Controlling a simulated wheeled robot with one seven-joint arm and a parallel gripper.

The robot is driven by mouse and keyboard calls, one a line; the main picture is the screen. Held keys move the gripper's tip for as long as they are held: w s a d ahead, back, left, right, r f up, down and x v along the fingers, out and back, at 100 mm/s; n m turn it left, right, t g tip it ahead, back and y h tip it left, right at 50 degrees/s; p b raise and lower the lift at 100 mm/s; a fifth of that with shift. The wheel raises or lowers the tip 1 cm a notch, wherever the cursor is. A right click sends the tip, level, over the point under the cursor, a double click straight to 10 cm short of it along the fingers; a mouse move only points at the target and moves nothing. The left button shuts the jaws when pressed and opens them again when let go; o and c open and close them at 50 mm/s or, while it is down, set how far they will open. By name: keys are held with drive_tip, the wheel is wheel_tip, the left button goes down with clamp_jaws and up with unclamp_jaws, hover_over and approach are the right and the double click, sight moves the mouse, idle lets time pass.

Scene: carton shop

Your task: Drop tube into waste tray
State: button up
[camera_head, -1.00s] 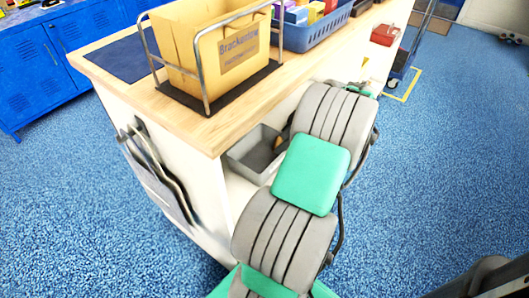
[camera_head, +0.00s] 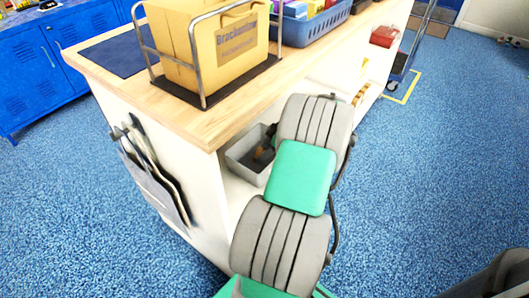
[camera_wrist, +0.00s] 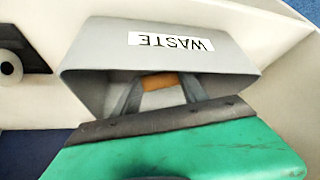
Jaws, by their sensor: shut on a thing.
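The waste tray (camera_head: 243,169) is a grey open bin on a shelf under the bench top. In the wrist view the tray (camera_wrist: 95,55) fills the middle, its WASTE label upside down. My gripper (camera_wrist: 160,86) points into the tray's opening. Its two fingers are shut on a short orange-brown tube (camera_wrist: 159,80), which lies crosswise between the fingertips. In the head view my gripper (camera_head: 266,144) shows at the tray, partly hidden by my arm. I cannot tell whether the tube touches the tray's floor.
The wooden bench top (camera_head: 190,125) overhangs the shelf close to my arm. On it stand a yellow carton (camera_head: 190,50) in a metal frame and a blue basket (camera_head: 315,30). Dark tools (camera_head: 150,165) hang on the bench's end panel.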

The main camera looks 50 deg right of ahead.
drive_tip(key=shift+f+b, duration=0.5)
drive_tip(key=shift+f, duration=0.15)
drive_tip(key=o, duration=1.4)
drive_tip(key=shift+r, duration=0.1)
drive_tip(key=shift+r+p, duration=0.4)
drive_tip(key=p+v, duration=0.4)
drive_tip(key=v, duration=0.8)
drive_tip(key=shift+r, duration=0.15)
